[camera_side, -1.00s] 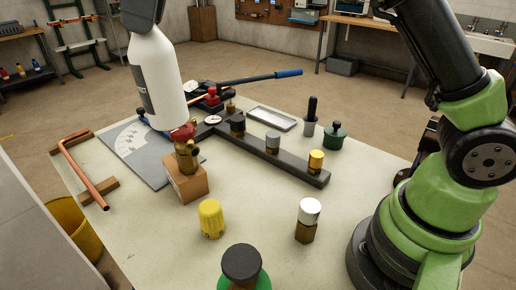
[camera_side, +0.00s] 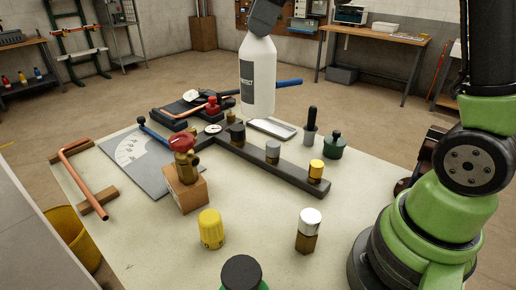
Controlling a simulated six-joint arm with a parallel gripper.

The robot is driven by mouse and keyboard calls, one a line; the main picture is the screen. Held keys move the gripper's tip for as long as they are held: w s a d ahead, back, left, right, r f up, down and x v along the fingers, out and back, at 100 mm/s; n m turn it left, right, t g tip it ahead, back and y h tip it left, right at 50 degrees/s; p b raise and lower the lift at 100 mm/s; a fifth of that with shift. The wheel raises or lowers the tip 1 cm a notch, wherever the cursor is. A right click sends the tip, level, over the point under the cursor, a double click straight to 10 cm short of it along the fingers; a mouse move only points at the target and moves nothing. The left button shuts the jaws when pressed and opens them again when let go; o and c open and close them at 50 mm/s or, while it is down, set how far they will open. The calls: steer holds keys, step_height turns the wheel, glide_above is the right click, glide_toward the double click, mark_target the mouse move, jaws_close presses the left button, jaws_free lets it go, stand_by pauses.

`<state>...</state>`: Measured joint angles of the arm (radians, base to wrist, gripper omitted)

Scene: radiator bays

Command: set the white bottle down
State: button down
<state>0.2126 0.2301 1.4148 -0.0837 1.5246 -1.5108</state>
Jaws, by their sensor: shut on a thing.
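The white bottle (camera_side: 258,82) with a dark label hangs upright in the upper middle of the side view.
A dark manifold bar (camera_side: 290,176) with several capped fittings crosses the table (camera_side: 150,220). A red-handled valve (camera_side: 184,160) stands on a wooden block.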

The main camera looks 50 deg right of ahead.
step_height(320, 180, down, 21)
stand_by(0.9)
steer(key=c, duration=0.7)
jaws_free()
steer(key=shift+f, duration=0.15)
steer(key=v, duration=1.2)
steer(key=s+a+r+m+t, duration=0.2)
steer(key=s+a+r+m, duration=0.1)
steer(key=s+m, duration=0.3)
steer(key=s+a+r+m+t+h, duration=0.1)
steer(key=s+a+r+m, duration=0.2)
steer(key=s+m, duration=0.4)
steer(key=shift+s+a+t, duration=0.4)
steer(key=shift+s+a, duration=0.35)
steer(key=shift+s, duration=0.2)
